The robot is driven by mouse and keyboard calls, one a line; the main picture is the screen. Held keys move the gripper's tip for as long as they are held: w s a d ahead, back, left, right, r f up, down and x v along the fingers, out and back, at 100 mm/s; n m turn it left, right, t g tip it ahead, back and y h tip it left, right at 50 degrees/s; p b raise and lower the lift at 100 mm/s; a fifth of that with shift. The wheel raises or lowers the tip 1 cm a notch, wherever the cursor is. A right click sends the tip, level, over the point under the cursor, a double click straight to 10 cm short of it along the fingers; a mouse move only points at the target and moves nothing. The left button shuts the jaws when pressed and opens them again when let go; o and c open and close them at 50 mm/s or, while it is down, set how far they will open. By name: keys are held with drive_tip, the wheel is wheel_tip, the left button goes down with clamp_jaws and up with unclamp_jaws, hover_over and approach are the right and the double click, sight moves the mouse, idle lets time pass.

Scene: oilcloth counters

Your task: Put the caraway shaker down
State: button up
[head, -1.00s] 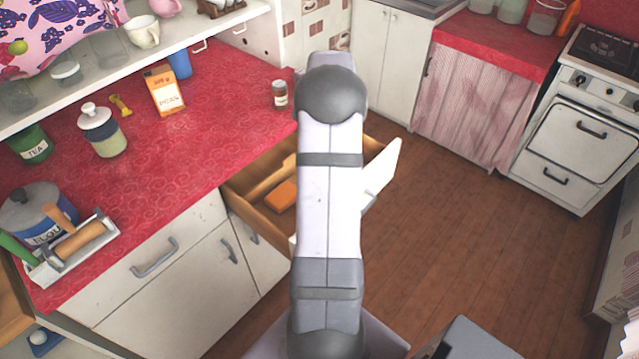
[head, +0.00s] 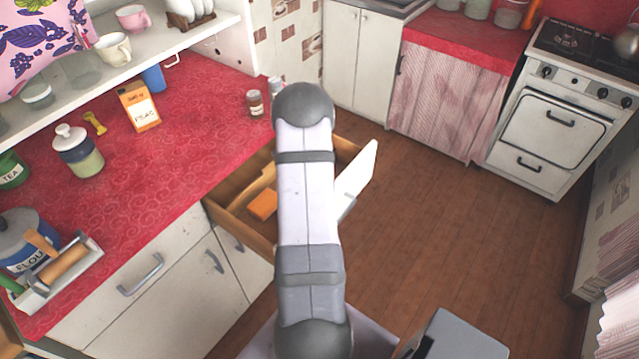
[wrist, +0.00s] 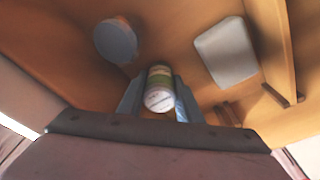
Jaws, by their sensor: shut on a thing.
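In the wrist view my gripper (wrist: 157,93) is shut on a small cylindrical shaker (wrist: 159,78) with a pale end and a green and yellowish band. I take this to be the caraway shaker, but its label is not readable. The fingers lie on either side of it. Behind it is the brown wooden inside of what looks like the open drawer (wrist: 75,55). I cannot tell whether the shaker touches the wood. In the head view my arm hides the gripper and the held shaker. The drawer (head: 233,216) is open below the counter.
The red counter (head: 170,160) carries another small brown jar (head: 254,104) near its right edge and an orange packet (head: 139,108). An orange block (head: 263,204) lies in the drawer. The wrist view shows a grey disc (wrist: 115,40) and a pale block (wrist: 226,52).

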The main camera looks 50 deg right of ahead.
drive_tip(key=shift+f, duration=0.15)
drive_tip(key=o, duration=1.1)
drive_tip(key=shift+o, duration=0.2)
drive_tip(key=r+b, duration=0.1)
drive_tip(key=r, duration=0.3)
drive_tip(key=a+r+b, duration=0.1)
drive_tip(key=r, duration=0.3)
drive_tip(key=w+r+b, duration=0.1)
drive_tip(key=r, duration=0.3)
drive_tip(key=shift+w+a+r, duration=0.1)
drive_tip(key=shift+a, duration=0.05)
